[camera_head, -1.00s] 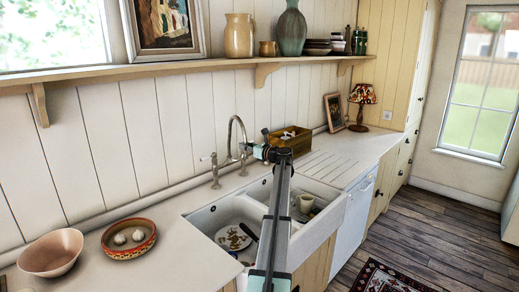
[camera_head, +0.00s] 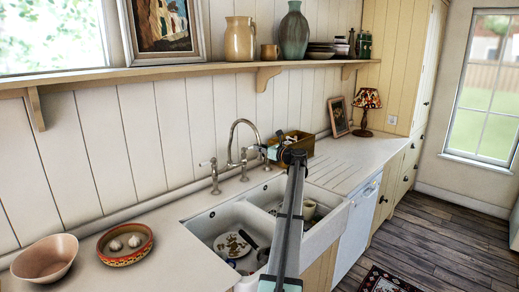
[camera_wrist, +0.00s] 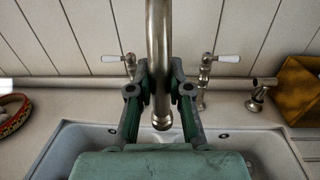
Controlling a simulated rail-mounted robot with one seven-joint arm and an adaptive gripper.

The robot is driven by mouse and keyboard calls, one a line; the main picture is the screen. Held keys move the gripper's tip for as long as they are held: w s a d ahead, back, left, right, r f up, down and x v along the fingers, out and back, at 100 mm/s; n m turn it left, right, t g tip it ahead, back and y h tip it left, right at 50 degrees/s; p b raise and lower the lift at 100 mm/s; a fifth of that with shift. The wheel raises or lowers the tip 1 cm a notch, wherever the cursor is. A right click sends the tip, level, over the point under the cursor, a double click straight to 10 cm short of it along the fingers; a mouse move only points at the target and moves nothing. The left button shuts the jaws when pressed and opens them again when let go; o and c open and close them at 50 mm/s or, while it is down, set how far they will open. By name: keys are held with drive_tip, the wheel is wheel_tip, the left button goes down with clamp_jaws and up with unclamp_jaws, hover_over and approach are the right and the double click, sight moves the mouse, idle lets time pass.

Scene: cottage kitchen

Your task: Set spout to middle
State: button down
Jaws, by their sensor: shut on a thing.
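The tall curved metal spout (camera_head: 239,123) rises from the counter behind the double sink (camera_head: 205,238). It arcs out to the right in the head view, over the area near the divider. In the wrist view the spout (camera_wrist: 158,40) comes down between the two green fingers of my gripper (camera_wrist: 158,78), and its round tip shows just below them. My gripper (camera_head: 264,153) is shut on the spout near its down-turned end. Lever taps with white handles stand on both sides, the left one (camera_wrist: 112,58) and the right one (camera_wrist: 226,58). My arm hides part of the sink.
A patterned plate (camera_head: 232,244) lies in the left basin and a cup (camera_head: 309,209) in the right. A wooden box (camera_head: 298,145) stands behind the right basin. Two bowls, one pink (camera_head: 45,260) and one red-patterned (camera_head: 126,244), sit on the left counter. A shelf (camera_head: 200,67) runs above.

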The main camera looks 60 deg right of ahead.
drive_tip(key=c, duration=1.1)
unclamp_jaws()
drive_tip(key=shift+o, duration=0.2)
drive_tip(key=shift+s, duration=0.1)
drive_tip(key=v, duration=1.2)
drive_tip(key=shift+f, duration=0.1)
